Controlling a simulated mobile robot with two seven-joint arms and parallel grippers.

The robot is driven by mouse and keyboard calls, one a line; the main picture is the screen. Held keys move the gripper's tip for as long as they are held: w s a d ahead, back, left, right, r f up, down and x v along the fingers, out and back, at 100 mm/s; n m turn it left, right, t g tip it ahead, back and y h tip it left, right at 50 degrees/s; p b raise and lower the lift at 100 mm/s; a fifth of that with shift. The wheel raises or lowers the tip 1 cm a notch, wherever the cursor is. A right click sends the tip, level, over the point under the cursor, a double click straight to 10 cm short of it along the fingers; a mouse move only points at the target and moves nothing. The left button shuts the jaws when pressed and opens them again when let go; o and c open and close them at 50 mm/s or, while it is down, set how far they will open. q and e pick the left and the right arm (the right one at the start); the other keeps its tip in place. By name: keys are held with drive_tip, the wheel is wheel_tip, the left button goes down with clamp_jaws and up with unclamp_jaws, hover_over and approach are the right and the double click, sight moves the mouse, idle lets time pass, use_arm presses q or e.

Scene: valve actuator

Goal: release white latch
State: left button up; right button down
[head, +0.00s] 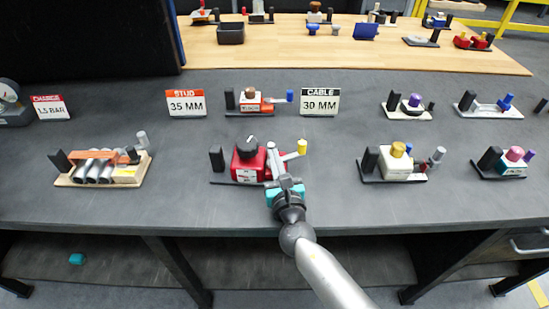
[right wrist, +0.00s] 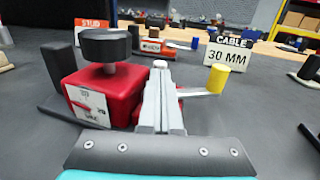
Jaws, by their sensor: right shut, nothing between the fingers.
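A red valve block (head: 243,170) with a black round knob (head: 247,147) stands on a dark base on the grey bench. It also fills the left middle of the right wrist view (right wrist: 122,86). A pale lever (head: 291,156) with a yellow cap (head: 302,146) sticks out to its right. My right gripper (head: 273,163) is shut and empty at the block's right side, between the knob and the yellow cap. A small white round piece (right wrist: 160,64) shows just beyond its fingertips (right wrist: 165,92); I cannot tell if they touch. The gripper hides part of the lever and block.
A black post (head: 216,158) stands left of the block. Behind are an orange-red device (head: 250,101) and signs reading STUD (head: 186,103) and CABLE (head: 320,102). A white device with a gold knob (head: 396,161) stands to the right. Bare bench lies between the devices.

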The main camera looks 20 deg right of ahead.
drive_tip(key=shift+w+d, duration=0.2)
drive_tip(key=shift+w, duration=0.3)
drive_tip(key=shift+w+d, duration=0.15)
drive_tip(key=shift+w, duration=0.3)
drive_tip(key=shift+s, duration=0.1)
